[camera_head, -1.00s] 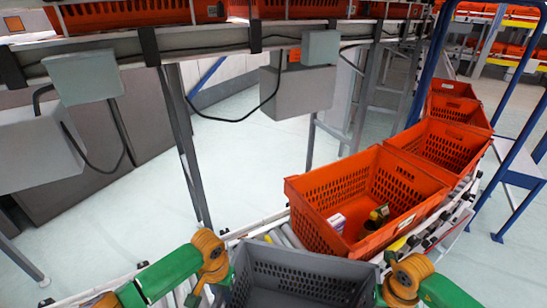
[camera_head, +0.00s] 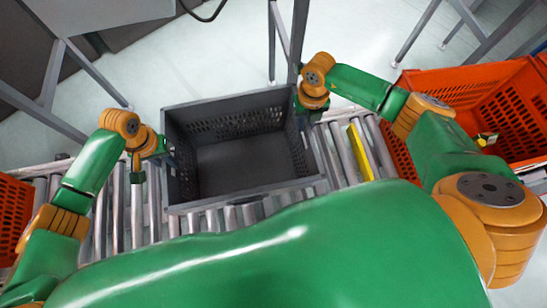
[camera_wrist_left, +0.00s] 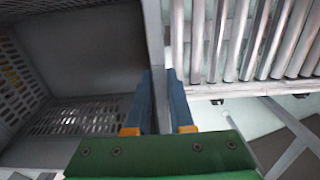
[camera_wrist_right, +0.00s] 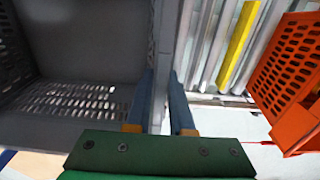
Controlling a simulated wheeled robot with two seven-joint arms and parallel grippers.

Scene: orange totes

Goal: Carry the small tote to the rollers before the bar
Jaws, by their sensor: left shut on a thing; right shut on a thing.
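The small grey tote (camera_head: 245,197) is empty and upright, with slotted walls. It is over the roller track in the middle of the head view; whether it rests on the rollers or hangs just above them I cannot tell. My left gripper (camera_head: 163,152) is shut on its left wall, and the left wrist view shows the fingers (camera_wrist_left: 163,98) on both sides of that wall. My right gripper (camera_head: 303,105) is shut on the right wall, with its fingers (camera_wrist_right: 161,98) astride it. The yellow bar (camera_head: 360,152) lies across the rollers (camera_head: 340,155) to the tote's right, a short gap away.
A large orange tote (camera_head: 420,85) stands right of the yellow bar, with a small item (camera_head: 487,139) inside. Another orange tote (camera_head: 12,215) is at the left edge. Bare rollers (camera_head: 112,215) lie between it and the grey tote. Grey frame legs stand behind the track.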

